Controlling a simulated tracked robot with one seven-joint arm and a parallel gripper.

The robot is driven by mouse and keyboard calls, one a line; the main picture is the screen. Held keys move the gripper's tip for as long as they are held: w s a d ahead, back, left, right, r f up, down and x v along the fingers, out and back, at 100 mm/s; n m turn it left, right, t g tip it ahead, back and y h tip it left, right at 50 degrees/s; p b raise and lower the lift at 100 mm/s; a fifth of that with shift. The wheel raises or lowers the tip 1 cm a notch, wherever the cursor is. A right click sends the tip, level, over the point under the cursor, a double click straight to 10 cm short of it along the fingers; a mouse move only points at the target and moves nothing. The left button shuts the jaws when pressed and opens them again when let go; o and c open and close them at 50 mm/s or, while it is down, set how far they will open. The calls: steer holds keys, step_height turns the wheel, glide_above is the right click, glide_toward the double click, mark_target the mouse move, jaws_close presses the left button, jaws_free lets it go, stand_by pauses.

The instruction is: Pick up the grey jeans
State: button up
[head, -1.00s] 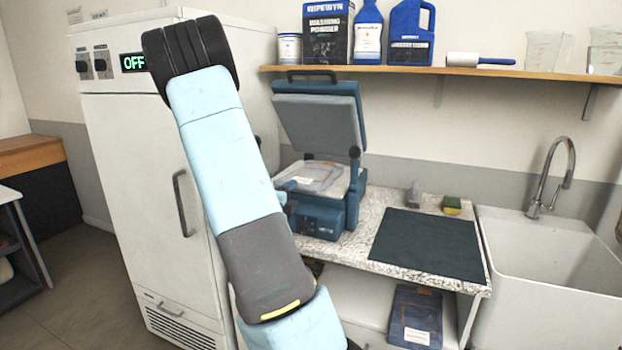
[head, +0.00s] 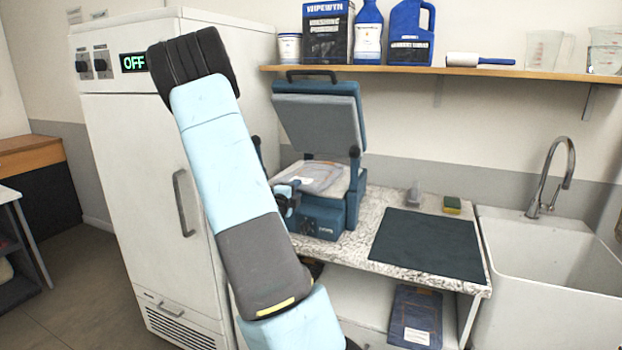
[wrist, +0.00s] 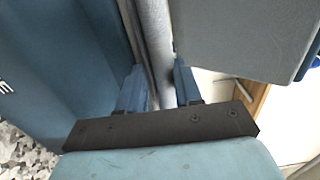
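The grey jeans (head: 322,177) lie folded on the lower plate of the open blue heat press (head: 322,220), with a white label facing up. My gripper (head: 289,193) is at the front left edge of that plate, beside the jeans, partly hidden by my arm. In the wrist view my gripper (wrist: 158,72) has its two blue fingers apart, with a thin light-grey edge (wrist: 154,40) between them. I cannot tell whether that edge is jeans or plate padding. The right finger seems clear of it.
The raised press lid (head: 318,120) hangs above the plate. A dark mat (head: 427,245) lies on the counter, with a sink (head: 550,265) to its right. A white cabinet (head: 150,200) stands at left. Folded dark blue jeans (head: 415,312) lie on the shelf below.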

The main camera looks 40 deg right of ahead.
steer(key=shift+f, duration=0.1)
jaws_close()
stand_by(0.5)
